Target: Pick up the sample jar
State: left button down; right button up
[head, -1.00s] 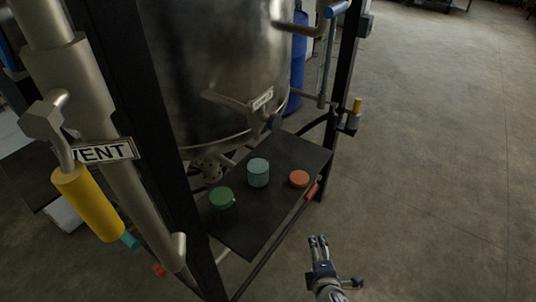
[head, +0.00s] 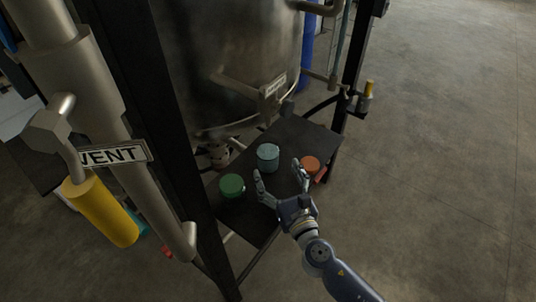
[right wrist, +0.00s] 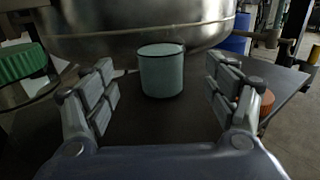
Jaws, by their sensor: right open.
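The sample jar appears to be the pale blue-green cylinder (head: 268,157) standing upright on the dark shelf (head: 262,224), between a green lid or jar and an orange one. My right gripper (head: 279,177) is open and empty, over the shelf on the near side of the jar. In the right wrist view the jar (right wrist: 161,72) stands ahead, between the two spread fingers (right wrist: 160,95) and a little beyond their tips, with no contact visible. My left gripper is not in view.
A green-capped thing (head: 232,185) sits left of the jar and an orange one (head: 310,163) to the right, close to my right fingers. A steel tank (head: 225,60) rises behind. A dark post (head: 150,120) and pipe with a yellow handle (head: 100,210) stand left. Floor at right is clear.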

aim_at(267, 153)
jog(key=x, duration=0.8)
jog(key=shift+w+a+f, duration=0.1)
jog(key=shift+w+f, duration=0.05)
jog(key=shift+f, duration=0.15)
jog(key=shift+c, duration=0.3)
jog(key=c, duration=1.2)
jog(key=shift+c, duration=0.6)
jog(key=shift+r, duration=0.15)
